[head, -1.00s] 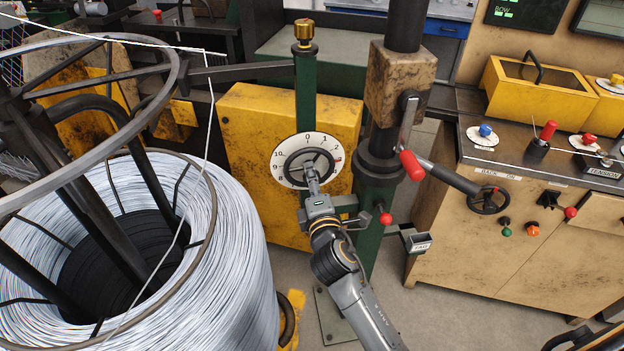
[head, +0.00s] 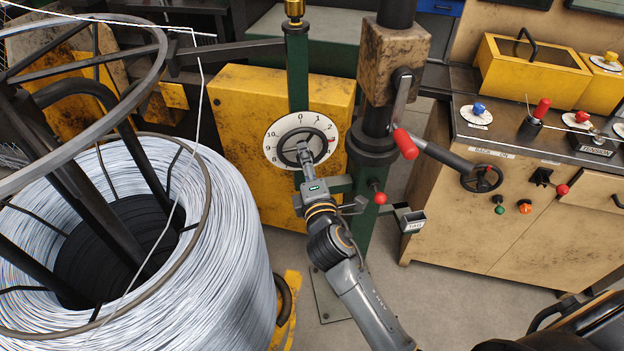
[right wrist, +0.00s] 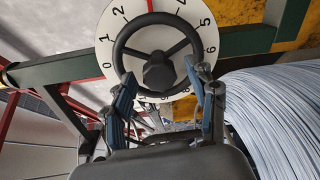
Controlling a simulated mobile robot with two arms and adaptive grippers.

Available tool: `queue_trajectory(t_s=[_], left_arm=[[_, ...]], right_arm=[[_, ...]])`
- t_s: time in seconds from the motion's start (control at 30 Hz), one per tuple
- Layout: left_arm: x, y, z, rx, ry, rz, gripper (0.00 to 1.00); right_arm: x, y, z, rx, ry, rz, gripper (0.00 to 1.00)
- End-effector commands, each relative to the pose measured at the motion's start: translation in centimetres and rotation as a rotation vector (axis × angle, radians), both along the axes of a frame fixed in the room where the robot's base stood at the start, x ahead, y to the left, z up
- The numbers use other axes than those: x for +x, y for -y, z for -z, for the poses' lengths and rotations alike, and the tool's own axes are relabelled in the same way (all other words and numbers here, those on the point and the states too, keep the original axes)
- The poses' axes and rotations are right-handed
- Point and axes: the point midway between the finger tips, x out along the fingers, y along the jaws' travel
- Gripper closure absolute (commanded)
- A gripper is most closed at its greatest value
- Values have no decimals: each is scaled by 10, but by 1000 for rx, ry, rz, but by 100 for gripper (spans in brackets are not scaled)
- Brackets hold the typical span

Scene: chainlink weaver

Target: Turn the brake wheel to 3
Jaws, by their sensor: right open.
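The brake wheel (head: 303,150) is a small dark spoked handwheel in front of a white numbered dial (head: 272,150) on a yellow box. In the right wrist view the wheel (right wrist: 158,72) shows its rim, spokes and hub; the dial (right wrist: 207,35) behind it has a red mark at the 3 position. My right gripper (head: 304,160) is at the wheel. In the right wrist view its two fingers (right wrist: 160,88) are spread apart on either side of the lower rim. I cannot tell whether they touch it. The wheel's angle against the dial is unclear. My left gripper is out of view.
A large wire coil (head: 225,240) stands on the left, inside a metal ring frame. A dark green post (head: 362,215) with a red-tipped crank lever (head: 405,144) stands just right of the wheel. A tan control cabinet (head: 480,235) is farther right. Some floor between is clear.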

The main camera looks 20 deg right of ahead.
Motion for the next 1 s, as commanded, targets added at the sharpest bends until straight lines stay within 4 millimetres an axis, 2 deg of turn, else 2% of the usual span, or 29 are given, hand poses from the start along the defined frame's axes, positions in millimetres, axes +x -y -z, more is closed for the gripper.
queue_trajectory(t_s=[0.3, 0.5, 0.67, 1.0], left_arm=[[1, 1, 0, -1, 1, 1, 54], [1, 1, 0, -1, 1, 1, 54], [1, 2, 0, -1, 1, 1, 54], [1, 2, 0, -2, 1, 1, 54]], right_arm=[[-68, -8, -1, 2, -5, 1, 42], [-96, -12, -3, 2, -4, 1, 42], [-105, -13, -4, 0, -2, 0, 42], [-105, -13, -4, 0, -2, 0, 42]])
